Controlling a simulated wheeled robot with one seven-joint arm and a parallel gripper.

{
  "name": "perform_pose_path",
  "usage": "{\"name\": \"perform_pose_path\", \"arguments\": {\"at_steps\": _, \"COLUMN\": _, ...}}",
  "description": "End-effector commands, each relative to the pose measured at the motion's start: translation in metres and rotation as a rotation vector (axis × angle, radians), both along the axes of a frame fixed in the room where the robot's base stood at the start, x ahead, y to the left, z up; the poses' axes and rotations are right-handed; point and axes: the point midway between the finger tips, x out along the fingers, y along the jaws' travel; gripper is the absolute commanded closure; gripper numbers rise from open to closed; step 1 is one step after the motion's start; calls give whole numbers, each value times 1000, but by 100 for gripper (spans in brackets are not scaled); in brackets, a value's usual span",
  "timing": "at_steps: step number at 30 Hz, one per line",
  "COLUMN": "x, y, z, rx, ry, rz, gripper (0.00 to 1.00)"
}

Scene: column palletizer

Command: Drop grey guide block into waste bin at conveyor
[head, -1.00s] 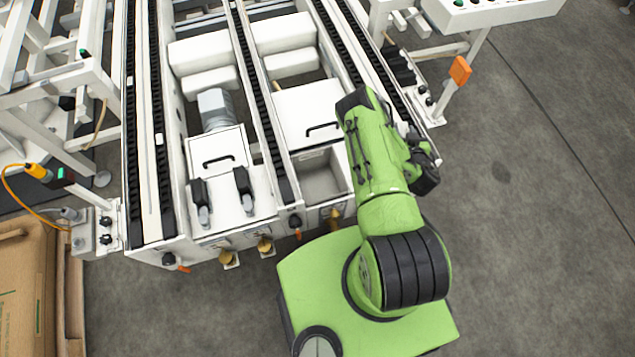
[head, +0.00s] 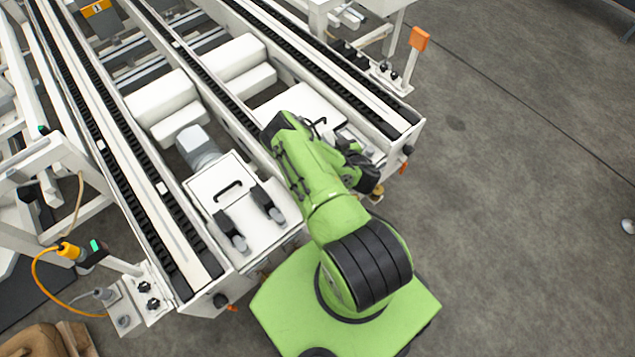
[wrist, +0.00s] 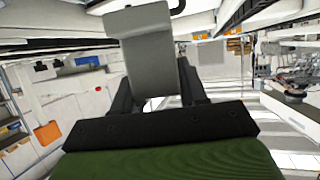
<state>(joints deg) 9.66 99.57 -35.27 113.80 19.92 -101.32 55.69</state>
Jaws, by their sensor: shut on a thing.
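In the wrist view, my gripper (wrist: 160,92) is shut on the grey guide block (wrist: 148,45), a plain grey piece that stands up between the two black fingers. In the head view, my green arm (head: 315,180) reaches over the front end of the conveyor (head: 140,180), and both the gripper and the block are hidden behind it. The open box-like recess at the conveyor's front is covered by my arm in the head view. I cannot make out a waste bin for certain in either view.
Two dark clamps (head: 231,231) stand on a white cover with a black handle (head: 228,190) left of my arm. An orange box on a post (head: 418,39) stands at the right. A yellow-and-black connector with cable (head: 70,251) is at the left.

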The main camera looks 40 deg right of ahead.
Motion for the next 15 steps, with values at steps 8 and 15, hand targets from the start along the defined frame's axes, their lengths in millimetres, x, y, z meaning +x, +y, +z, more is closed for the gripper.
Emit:
{"name": "perform_pose_path", "arguments": {"at_steps": 8, "x": 0, "y": 0, "z": -41, "rx": -1, "ry": 1, "rz": -1, "gripper": 90}}
{"name": "perform_pose_path", "arguments": {"at_steps": 15, "x": 0, "y": 0, "z": -60, "rx": -1, "ry": 0, "rz": -1, "gripper": 90}}
